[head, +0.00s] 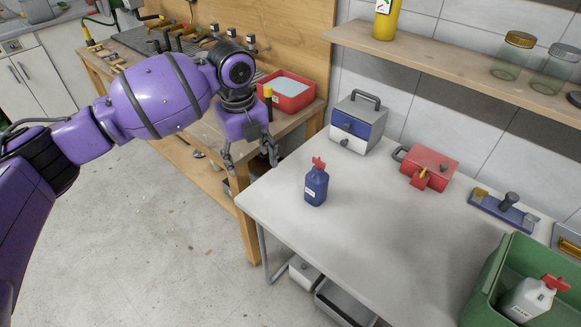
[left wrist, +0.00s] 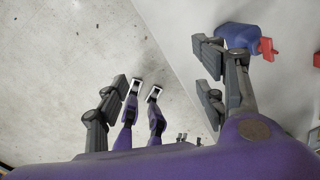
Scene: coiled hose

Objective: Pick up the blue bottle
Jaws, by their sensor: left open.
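In the left wrist view the blue bottle (left wrist: 240,38) shows at the upper right, partly behind one finger of the left gripper (left wrist: 163,75). My right gripper does not show in the head view.
A grey-blue box with a handle (head: 358,122), a red toolbox (head: 428,167) and a green crate (head: 490,275) holding a white bottle (head: 527,300) stand on the table. A wooden workbench (head: 180,125) with a red bin (head: 287,96) is behind my left arm. Table space around the blue bottle is clear.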

